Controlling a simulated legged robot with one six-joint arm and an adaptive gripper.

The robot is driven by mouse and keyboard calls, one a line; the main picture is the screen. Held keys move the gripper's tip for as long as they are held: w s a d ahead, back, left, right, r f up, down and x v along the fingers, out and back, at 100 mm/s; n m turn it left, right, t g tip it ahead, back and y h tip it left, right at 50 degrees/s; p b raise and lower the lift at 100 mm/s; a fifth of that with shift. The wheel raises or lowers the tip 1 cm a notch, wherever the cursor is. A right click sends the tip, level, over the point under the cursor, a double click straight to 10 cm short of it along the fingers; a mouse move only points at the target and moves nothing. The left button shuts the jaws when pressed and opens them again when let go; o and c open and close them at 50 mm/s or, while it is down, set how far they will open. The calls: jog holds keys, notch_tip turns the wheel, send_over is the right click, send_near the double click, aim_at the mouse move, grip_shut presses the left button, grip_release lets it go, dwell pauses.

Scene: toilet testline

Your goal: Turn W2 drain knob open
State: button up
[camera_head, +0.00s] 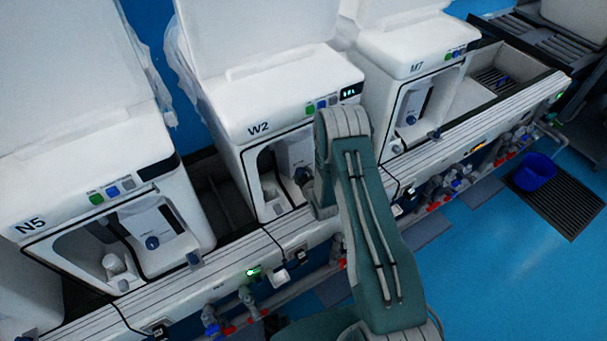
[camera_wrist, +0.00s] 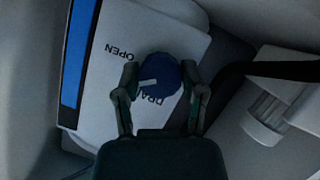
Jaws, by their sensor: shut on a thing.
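The W2 unit (camera_head: 262,110) is a white machine in the middle of the head view, with an open front bay. In the wrist view its drain knob (camera_wrist: 160,74) is a round blue knob with a white pointer line. It sits on a white panel (camera_wrist: 118,52) printed "OPEN" and "DRA...", the rest of the word being hidden. The pointer line points left in the picture. My gripper (camera_wrist: 160,88) has its two fingers on either side of the knob and is shut on it. In the head view my arm hides most of the gripper and the knob.
Similar units N5 (camera_head: 105,190) and M7 (camera_head: 415,75) stand left and right of W2. A striped rail (camera_head: 225,262) with pipes and valves below it runs along the front. A blue bucket (camera_head: 534,172) stands at the right. The blue floor (camera_head: 500,265) is clear there.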

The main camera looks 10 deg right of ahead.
jog(key=shift+w+d, duration=0.1)
jog(key=m+y, duration=0.1)
jog(key=m, duration=0.1)
jog(key=shift+r+m+g+y, duration=0.1)
jog(key=shift+m+g+y, duration=0.2)
jog(key=shift+w+m+g+y, duration=0.1)
jog(key=shift+m+g+y, duration=0.2)
jog(key=shift+m+y, duration=0.6)
jog(key=shift+m, duration=0.3)
jog(key=o, duration=1.2)
jog(key=shift+c, duration=0.2)
jog(key=shift+s, duration=0.2)
